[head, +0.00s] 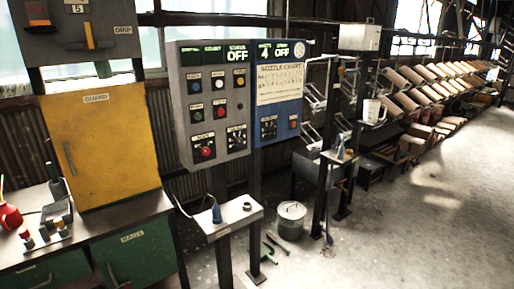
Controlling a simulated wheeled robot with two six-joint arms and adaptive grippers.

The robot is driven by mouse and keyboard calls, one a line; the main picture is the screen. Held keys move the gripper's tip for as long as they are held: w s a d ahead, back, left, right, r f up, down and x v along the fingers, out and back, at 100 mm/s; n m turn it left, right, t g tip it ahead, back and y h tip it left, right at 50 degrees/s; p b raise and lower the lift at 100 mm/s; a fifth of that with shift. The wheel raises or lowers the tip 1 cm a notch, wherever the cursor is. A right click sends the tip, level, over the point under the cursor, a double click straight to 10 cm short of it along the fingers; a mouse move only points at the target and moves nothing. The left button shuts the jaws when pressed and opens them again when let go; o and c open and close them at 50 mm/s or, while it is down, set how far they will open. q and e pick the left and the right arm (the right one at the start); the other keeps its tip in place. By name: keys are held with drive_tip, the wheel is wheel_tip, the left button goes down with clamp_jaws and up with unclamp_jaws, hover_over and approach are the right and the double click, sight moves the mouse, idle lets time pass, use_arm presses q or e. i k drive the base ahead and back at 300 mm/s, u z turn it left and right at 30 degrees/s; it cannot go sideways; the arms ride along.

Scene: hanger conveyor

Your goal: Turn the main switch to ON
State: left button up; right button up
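A grey control panel (213,115) stands upright at the centre, with its blue section (279,113) on the right. The status display (237,55) on the grey part reads OFF. The blue part's display (273,50) shows 4 and OFF. Several small coloured buttons sit on the grey part. Below them are a red knob (206,151) and a dark dial (237,138). The blue part carries another dark dial (268,128) and a red button (293,122). The small labels are too small to read, so I cannot tell which control is the main switch. Neither gripper is in view.
A small stand (232,217) with a blue-tipped tool is in front of the panel. A grey bucket (291,222) is on the floor behind it. A yellow GUARD cover (100,148) stands on the bench (112,224) at the left. The floor at the right is open.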

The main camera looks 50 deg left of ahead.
sight(205, 151)
drive_tip(key=z, duration=0.1)
drive_tip(key=i, duration=1.1)
drive_tip(key=u, duration=0.65)
drive_tip(key=i, duration=0.85)
drive_tip(key=u, duration=0.75)
